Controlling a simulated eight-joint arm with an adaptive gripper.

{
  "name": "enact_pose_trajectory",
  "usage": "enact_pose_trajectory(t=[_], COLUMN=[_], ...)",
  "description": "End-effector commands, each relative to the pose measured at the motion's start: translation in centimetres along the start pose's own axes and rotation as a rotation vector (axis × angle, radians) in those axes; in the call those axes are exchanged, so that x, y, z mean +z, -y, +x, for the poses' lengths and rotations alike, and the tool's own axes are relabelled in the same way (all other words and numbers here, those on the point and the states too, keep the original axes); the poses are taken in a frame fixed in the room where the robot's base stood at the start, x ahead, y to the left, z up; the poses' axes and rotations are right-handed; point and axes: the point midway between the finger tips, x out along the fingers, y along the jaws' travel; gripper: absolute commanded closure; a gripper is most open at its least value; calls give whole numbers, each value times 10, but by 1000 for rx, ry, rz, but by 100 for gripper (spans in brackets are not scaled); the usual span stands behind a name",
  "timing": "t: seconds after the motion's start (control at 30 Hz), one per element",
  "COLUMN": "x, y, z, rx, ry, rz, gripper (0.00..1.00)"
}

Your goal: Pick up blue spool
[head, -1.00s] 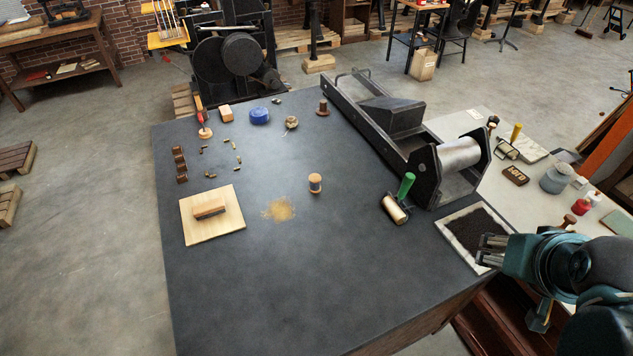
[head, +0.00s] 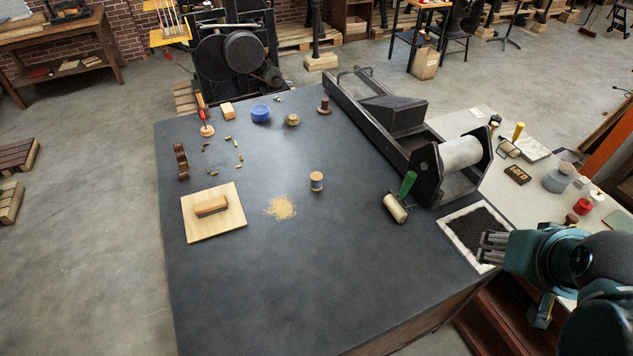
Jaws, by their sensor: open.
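A small spool with wooden ends and a blue-grey middle, the blue spool (head: 316,182), stands upright near the middle of the dark table (head: 300,280). It stands apart from other things, to the right of a patch of tan crumbs (head: 280,208). My gripper (head: 484,247) is open and empty at the right, above the front right table edge, beside a white-edged tray with dark contents (head: 447,226). It is well to the right of the spool and lower in the picture.
A green-handled roller (head: 397,207) and a large black press with a pale cylinder (head: 461,153) stand right of the spool. A round blue tin (head: 261,113) and a brown spool (head: 325,106) stand at the back. The front table is clear.

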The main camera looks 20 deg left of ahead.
Motion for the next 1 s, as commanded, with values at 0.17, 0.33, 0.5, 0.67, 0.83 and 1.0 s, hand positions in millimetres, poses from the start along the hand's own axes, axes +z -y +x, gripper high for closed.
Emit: enact_pose_trajectory(t=[0.17,0.33,0.5,0.67,0.83,1.0], x=[-14,-34,-57,-77,-97,-117], y=[7,19,33,48,66,84], z=[1,5,10,18,27,38], rx=[-9,-23,-39,-55,-72,-89], ry=[16,44,74,102,131,160], rz=[-44,-116,-199,-277,-361,-445], gripper=[60,60,60,60,60,60])
